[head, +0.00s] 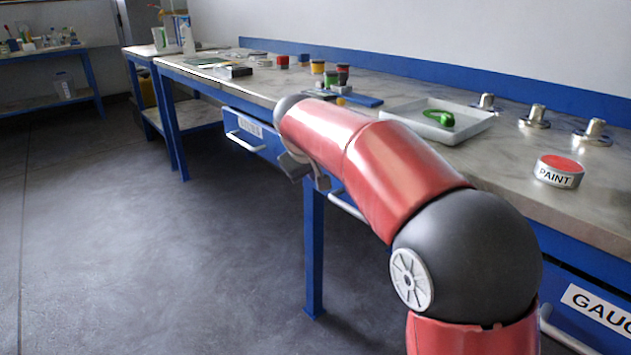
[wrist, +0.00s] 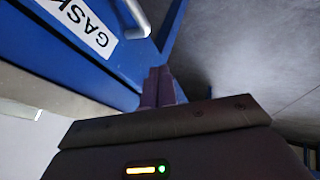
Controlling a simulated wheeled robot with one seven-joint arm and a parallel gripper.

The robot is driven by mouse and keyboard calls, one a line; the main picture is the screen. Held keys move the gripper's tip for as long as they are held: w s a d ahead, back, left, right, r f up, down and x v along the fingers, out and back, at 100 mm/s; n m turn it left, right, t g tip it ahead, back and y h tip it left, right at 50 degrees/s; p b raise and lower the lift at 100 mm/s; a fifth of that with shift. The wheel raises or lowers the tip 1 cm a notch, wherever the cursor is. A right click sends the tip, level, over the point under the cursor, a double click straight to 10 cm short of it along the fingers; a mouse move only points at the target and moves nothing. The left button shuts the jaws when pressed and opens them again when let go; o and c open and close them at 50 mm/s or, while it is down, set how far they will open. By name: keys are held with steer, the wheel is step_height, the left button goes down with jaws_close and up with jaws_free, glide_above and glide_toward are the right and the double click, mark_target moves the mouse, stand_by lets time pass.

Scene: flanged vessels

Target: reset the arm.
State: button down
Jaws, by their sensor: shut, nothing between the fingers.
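My gripper (wrist: 159,84) shows in the wrist view with its two fingers together and nothing between them. It is in front of a blue drawer front (wrist: 80,45) with a white label that reads "GASK" before it is cut off. In the head view my red and grey arm reaches forward along the front of the workbench (head: 455,160). My gripper's end is mostly hidden there, low beside the bench front, below the top. I cannot tell whether it touches the drawer.
On the bench are a white tray (head: 408,116) with a green object (head: 438,117), a paint tin (head: 559,171), several metal flanged vessels (head: 535,117) and small coloured jars (head: 343,74). Drawer handles (head: 243,143) stick out from the bench front. The floor (head: 130,250) at left is clear.

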steer(key=s+d+r+m, duration=0.2)
steer(key=s+d+r, duration=0.1)
steer(key=s+d, duration=0.7)
steer(key=s+d+f+m+g, duration=0.1)
steer(key=s+d+f, duration=0.4)
steer(key=s, duration=0.7)
steer(key=s+d+f+m+y, duration=0.1)
steer(key=s+d+f+m, duration=0.3)
steer(key=s, duration=0.9)
step_height(320, 180, down, 2)
steer(key=shift+s+d+f+m+g, duration=0.15)
steer(key=shift+d+m+g, duration=0.2)
steer(key=shift+d, duration=0.55)
